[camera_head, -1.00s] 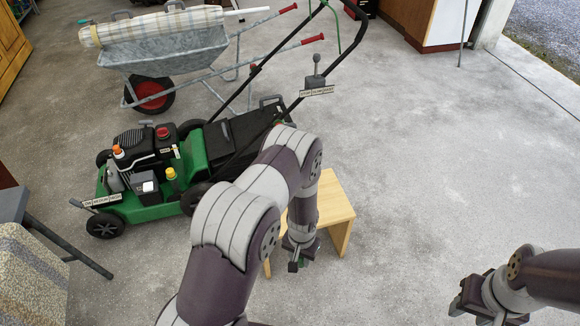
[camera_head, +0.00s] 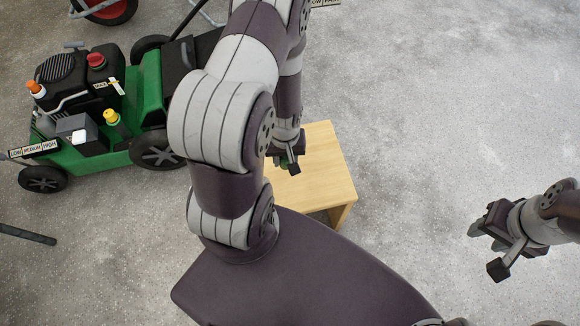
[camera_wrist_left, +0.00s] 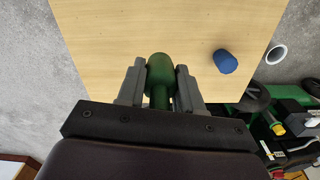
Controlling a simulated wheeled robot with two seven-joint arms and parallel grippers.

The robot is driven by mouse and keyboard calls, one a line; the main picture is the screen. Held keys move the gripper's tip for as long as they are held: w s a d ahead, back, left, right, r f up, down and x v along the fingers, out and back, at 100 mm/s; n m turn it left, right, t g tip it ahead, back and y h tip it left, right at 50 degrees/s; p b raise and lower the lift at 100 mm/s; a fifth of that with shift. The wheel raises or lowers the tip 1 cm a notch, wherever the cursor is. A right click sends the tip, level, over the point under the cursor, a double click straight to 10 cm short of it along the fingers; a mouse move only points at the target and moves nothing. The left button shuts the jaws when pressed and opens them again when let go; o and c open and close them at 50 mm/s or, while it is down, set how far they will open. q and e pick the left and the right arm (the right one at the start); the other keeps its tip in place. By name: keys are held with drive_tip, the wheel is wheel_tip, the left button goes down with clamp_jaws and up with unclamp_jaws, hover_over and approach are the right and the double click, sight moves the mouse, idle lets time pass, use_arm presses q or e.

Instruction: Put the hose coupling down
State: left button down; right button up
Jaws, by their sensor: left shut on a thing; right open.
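The hose coupling (camera_wrist_left: 160,78) is a green, round-ended piece in the left wrist view. My left gripper (camera_wrist_left: 160,88) is shut on it, with one finger on either side. In the left wrist view the coupling is over the pale wooden stool's top (camera_wrist_left: 110,35); I cannot tell whether it touches the wood. In the head view my left gripper (camera_head: 287,163) is at the left part of the stool (camera_head: 325,165), and only a bit of green shows at its fingers. My right gripper (camera_head: 495,245) is open and empty over the floor at the right.
A blue piece (camera_wrist_left: 225,61) stands on the stool top, right of the coupling. A pale ring (camera_wrist_left: 276,54) lies past the stool's edge. The green lawn mower (camera_head: 90,115) stands left of the stool. The concrete floor (camera_head: 430,110) to the right is clear.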

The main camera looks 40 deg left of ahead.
use_arm(q)
drive_tip(key=w+d+f+b, duration=0.1)
drive_tip(key=w+f, duration=0.1)
drive_tip(key=w, duration=0.1)
drive_tip(key=w+d+f+b, duration=0.1)
drive_tip(key=w+f, duration=0.1)
drive_tip(key=w, duration=0.1)
drive_tip(key=w+d+f, duration=0.1)
drive_tip(key=w, duration=0.1)
drive_tip(key=shift+w+f+b, duration=0.4)
drive_tip(key=shift+w+d+f, duration=0.1)
drive_tip(key=shift+w+f, duration=0.05)
drive_tip(key=shift+w, duration=0.2)
drive_tip(key=shift+w+f+b, duration=0.1)
drive_tip(key=shift+f+b, duration=0.9)
drive_tip(key=shift+f, duration=1.05)
drive_tip(key=c, duration=0.7)
unclamp_jaws()
drive_tip(key=shift+c, duration=0.2)
